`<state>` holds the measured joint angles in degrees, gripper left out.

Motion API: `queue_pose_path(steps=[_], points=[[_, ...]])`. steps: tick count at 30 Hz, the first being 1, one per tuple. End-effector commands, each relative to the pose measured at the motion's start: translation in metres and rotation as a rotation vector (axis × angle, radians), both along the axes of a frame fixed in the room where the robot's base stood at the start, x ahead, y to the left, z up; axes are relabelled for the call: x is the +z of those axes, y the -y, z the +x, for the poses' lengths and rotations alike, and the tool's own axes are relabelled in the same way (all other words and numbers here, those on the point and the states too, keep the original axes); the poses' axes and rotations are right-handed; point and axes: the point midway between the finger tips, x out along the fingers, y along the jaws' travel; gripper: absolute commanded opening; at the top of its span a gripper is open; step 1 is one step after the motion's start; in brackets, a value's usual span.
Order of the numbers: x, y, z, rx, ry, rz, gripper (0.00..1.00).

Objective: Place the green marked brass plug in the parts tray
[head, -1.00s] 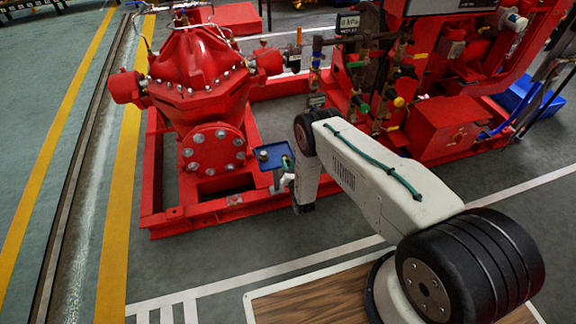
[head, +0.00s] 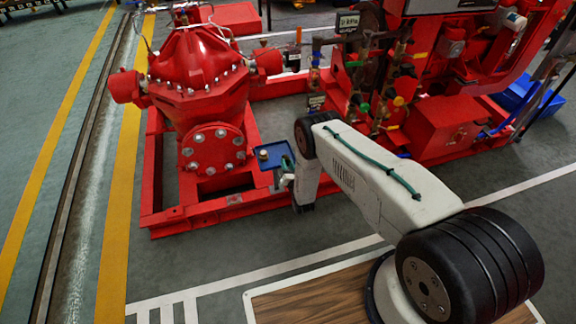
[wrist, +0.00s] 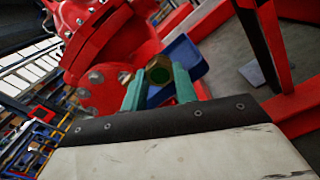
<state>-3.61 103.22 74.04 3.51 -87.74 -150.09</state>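The brass plug (wrist: 160,71) with a green face shows in the wrist view between the two green fingers of my gripper (wrist: 159,82). The fingers appear shut on it. The blue parts tray (wrist: 190,56) is behind and beyond the fingers, partly hidden by them. In the head view the tray (head: 281,148) is beside the red pump base, and my gripper (head: 287,166) is at its right edge. The head view does not clearly show the plug, and I cannot tell its height above the tray.
A small brass-grey piece (head: 263,154) is in the left part of the tray. The red pump (head: 200,80) and its flange (head: 213,148) stand close to the left. Valves and pipes (head: 365,100) are at the right. Grey floor is open in front.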

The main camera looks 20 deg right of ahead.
Motion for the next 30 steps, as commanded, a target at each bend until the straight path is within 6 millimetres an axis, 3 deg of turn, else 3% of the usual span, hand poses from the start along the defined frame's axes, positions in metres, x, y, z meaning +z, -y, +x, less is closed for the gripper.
queue_pose_path(steps=[3, 18, 25, 30], points=[[0.006, 0.001, -0.003, -0.001, -0.017, 0.001, 0.38], [0.006, 0.001, -0.106, -0.002, -0.011, 0.0, 0.38], [0.007, 0.001, -0.121, -0.002, -0.009, 0.0, 0.38], [0.014, 0.001, -0.112, -0.002, -0.015, 0.02, 0.38]])
